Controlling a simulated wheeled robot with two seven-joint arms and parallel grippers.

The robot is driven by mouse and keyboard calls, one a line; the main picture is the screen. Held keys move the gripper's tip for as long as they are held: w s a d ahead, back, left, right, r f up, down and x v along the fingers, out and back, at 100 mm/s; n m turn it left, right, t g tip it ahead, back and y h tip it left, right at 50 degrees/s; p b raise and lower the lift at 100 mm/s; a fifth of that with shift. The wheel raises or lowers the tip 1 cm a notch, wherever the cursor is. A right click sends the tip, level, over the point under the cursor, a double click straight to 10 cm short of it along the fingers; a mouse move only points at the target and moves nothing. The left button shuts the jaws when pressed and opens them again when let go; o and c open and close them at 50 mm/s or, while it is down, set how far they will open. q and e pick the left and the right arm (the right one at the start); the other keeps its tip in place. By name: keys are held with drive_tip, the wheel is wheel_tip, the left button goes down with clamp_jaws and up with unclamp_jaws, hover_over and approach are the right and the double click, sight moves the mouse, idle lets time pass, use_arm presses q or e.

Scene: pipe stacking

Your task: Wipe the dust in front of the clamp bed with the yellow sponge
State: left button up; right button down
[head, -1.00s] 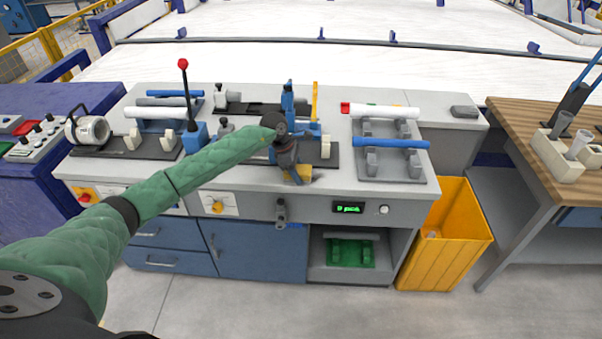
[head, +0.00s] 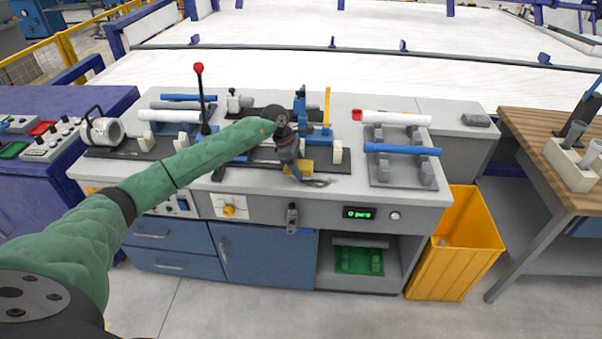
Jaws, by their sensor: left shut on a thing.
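My left gripper (head: 292,170) reaches over the bench from the left and is shut on the yellow sponge (head: 303,167). The sponge is low at the front edge of the dark clamp bed (head: 325,166); I cannot tell whether it presses on the bench top. A dark grey smear of dust (head: 319,183) shows on the grey top in front of the bed, just right of and nearer than the sponge. My wrist and fingers hide part of the sponge and the bed. White support blocks (head: 338,152) and a blue clamp (head: 301,104) stand on the bed. My right gripper is not in view.
A red-knobbed lever (head: 199,70) stands left behind my forearm. A grey rack (head: 401,178) with a white pipe (head: 396,118) and a blue pipe (head: 402,149) lies to the right. A yellow bin (head: 456,245) stands on the floor at the right.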

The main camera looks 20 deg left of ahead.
use_arm(q)
drive_tip(key=shift+v, duration=0.8)
drive_tip(key=shift+w+d+r, duration=0.1)
drive_tip(key=shift+r, duration=0.45)
drive_tip(key=shift+d+r, duration=0.15)
drive_tip(key=shift+r, duration=0.6)
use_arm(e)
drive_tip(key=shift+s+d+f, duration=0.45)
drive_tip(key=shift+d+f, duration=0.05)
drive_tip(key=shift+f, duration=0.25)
use_arm(q)
drive_tip(key=shift+f, duration=0.1)
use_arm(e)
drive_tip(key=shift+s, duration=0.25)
